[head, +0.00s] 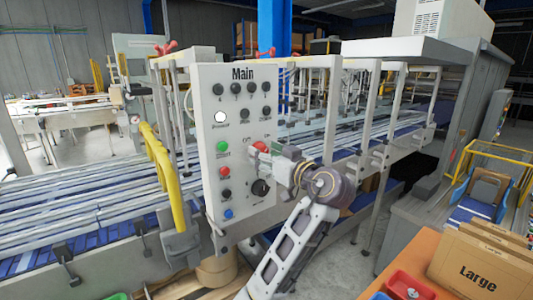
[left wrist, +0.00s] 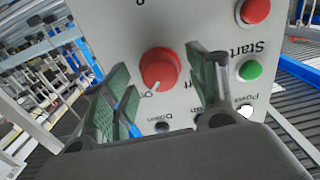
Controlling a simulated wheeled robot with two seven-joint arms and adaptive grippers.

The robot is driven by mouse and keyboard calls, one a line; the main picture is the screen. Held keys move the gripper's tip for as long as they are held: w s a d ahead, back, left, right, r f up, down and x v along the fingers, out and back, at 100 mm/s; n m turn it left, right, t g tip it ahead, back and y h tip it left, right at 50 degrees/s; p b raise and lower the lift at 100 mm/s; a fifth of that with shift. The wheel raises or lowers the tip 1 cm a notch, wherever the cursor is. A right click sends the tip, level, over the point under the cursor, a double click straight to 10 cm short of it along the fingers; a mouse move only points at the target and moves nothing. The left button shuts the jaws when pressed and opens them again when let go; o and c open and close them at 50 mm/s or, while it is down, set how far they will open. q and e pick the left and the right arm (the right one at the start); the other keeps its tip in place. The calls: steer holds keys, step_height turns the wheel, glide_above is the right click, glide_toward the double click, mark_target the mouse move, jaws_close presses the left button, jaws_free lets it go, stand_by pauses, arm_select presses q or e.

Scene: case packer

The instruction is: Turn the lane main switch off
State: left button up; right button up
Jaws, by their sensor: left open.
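The panel marked Main (head: 238,100) stands upright on the lane. Its red rotary switch (head: 260,147) is right of the green button, partly hidden by my left gripper (head: 272,158). In the left wrist view the red switch (left wrist: 159,68) shows clearly, with a white pointer line toward the lower left, near partly hidden lettering. My left gripper (left wrist: 165,95) is open, with one green-padded finger on each side of the switch. I see gaps between the pads and the switch; whether the fingertips reach its depth I cannot tell.
A green Start button (head: 223,146), a red button (head: 224,171) and a black knob (head: 261,187) sit close by on the panel. A yellow rail (head: 163,175) stands left of it. Boxes marked Large (head: 480,265) are at the lower right.

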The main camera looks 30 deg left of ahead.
arm_select(q)
steer(key=shift+c, duration=0.5)
steer(key=c, duration=0.9)
steer(key=shift+c, duration=0.2)
